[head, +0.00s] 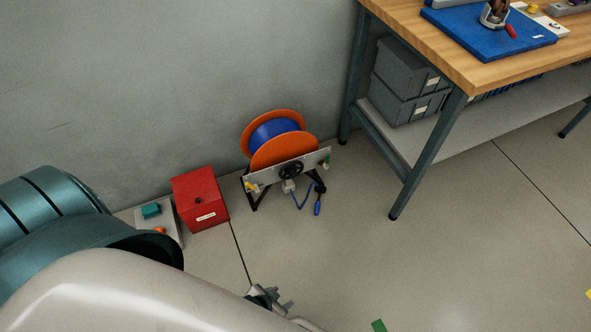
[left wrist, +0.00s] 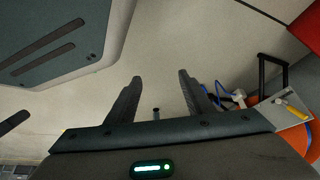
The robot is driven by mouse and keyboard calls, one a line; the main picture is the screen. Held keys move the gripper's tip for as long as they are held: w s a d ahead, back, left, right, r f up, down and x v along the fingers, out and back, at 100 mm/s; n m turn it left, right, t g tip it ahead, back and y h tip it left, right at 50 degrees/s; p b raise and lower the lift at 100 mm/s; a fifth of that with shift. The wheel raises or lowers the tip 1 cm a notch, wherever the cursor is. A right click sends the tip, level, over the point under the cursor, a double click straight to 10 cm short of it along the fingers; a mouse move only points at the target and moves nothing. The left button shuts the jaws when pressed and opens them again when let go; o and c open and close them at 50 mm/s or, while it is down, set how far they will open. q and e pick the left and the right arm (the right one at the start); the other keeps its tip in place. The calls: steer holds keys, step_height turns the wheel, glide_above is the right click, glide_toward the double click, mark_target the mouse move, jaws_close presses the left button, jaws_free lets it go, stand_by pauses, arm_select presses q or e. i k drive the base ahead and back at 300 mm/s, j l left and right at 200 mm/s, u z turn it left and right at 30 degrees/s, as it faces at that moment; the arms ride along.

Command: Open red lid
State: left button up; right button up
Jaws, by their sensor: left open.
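The red box (head: 200,198) stands on the floor by the wall, its red lid shut, with a black knob on top and a white label on its front. My left gripper (head: 282,303) is at the bottom of the head view, to the right of and nearer than the box, and apart from it. In the left wrist view the two fingers of my left gripper (left wrist: 158,82) are spread, with nothing between them. A red surface (left wrist: 309,27), likely the box, shows at the upper right corner there. My right gripper is not in view.
An orange reel (head: 284,152) with blue cable on a stand is right of the box. A grey plate (head: 168,214) with teal and orange parts lies left of it. A workbench (head: 470,75) stands at the upper right. The floor in front is mostly clear.

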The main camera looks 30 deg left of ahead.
mark_target(193, 190)
steer(key=u, duration=1.85)
